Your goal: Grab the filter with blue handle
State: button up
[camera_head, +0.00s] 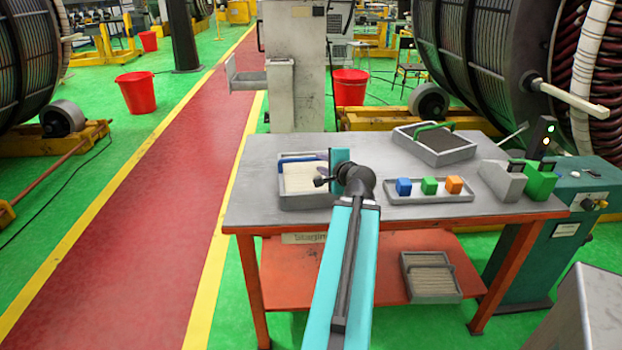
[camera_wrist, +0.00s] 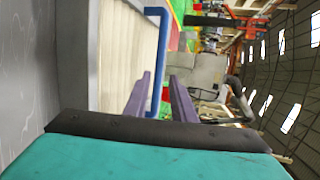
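The filter with the blue handle (camera_head: 300,200) lies on the left of the grey table top, a grey tray-like frame with a pale cream inside. Its blue handle (camera_head: 302,159) runs along the far side, partly hidden by my gripper. In the wrist view, the blue handle (camera_wrist: 162,60) runs between the two purple fingers of my gripper (camera_wrist: 160,90). The fingers are apart, one on each side of the handle, with visible gaps. The pale filter face (camera_wrist: 105,55) is left of the handle.
A filter with a green handle (camera_head: 470,149) lies at the back right of the table. A tray (camera_head: 430,198) holds blue, green and orange cubes right of my arm. Another filter (camera_head: 432,285) lies on the lower shelf. A grey machine column (camera_head: 295,80) stands behind the table.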

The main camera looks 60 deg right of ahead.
aim_at(313, 159)
jog(key=shift+w, duration=0.15)
jog(key=shift+w+d+p, duration=0.3)
jog(key=shift+w+p, duration=0.1)
jog(key=shift+p, duration=0.55)
jog(key=shift+p+x, duration=0.8)
jog(key=shift+p, duration=0.3)
jog(key=shift+f+p+x, duration=0.15)
jog(key=shift+p+x, duration=0.1)
jog(key=shift+x, duration=1.25)
jog(key=shift+f+p+x, duration=0.1)
jog(key=shift+p+x, duration=0.1)
jog(key=shift+x, duration=1.25)
jog(key=shift+a, duration=0.1)
jog(key=shift+p+x, duration=0.65)
jog(key=shift+x, duration=0.8)
jog(key=shift+w+d+f+p, duration=0.15)
jog(key=shift+w+d+f, duration=0.1)
jog(key=shift+w+d, duration=0.15)
jog(key=shift+w+d+f+p, duration=0.15)
jog(key=shift+w+d+f, duration=0.1)
jog(key=shift+d, duration=0.2)
